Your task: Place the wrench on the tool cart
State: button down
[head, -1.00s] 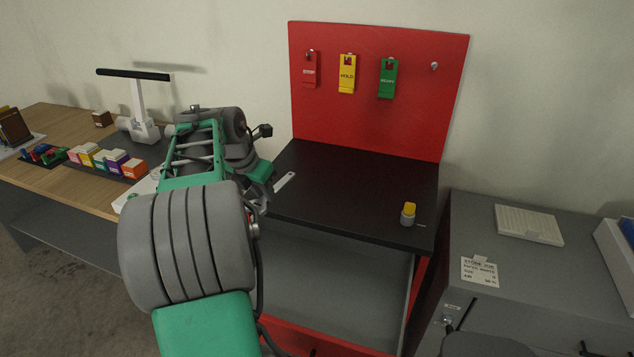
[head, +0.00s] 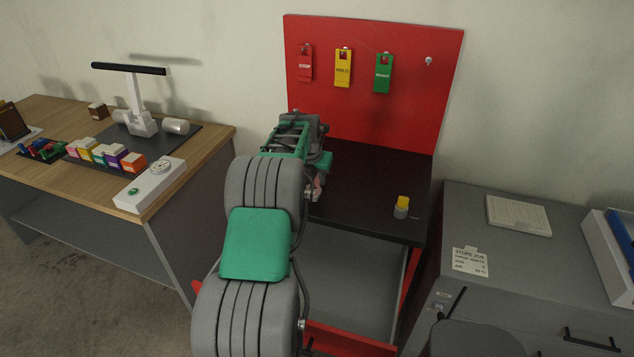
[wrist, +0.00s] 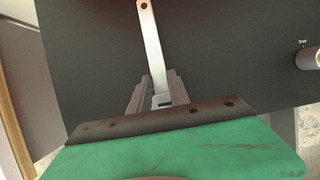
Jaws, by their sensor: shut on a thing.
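The wrench (wrist: 150,35) is a flat, pale metal bar with a hole at its far end. In the wrist view it points away from my gripper (wrist: 160,82), which is shut on its near end. The tool cart (head: 365,170) is red with a black top and a red upright back panel (head: 400,115). In the wrist view the wrench is over the dark top (wrist: 225,60); I cannot tell whether it touches.
A yellow-capped container (head: 401,210) stands at the cart top's right front. Red (head: 305,66), yellow (head: 343,70) and green (head: 384,76) tags hang on the panel. A wooden workbench (head: 215,140) is left, a grey cabinet (head: 465,205) right. The cart top's right half is mostly clear.

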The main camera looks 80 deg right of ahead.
aim_at(316, 183)
notch_tip(316, 183, down, 2)
jog(key=shift+d+f+p, duration=0.1)
jog(key=shift+f+p, duration=0.15)
jog(key=shift+p, duration=0.5)
jog(key=shift+f, duration=0.55)
jog(key=c, duration=1.2)
grip_release()
jog(key=shift+c, duration=0.2)
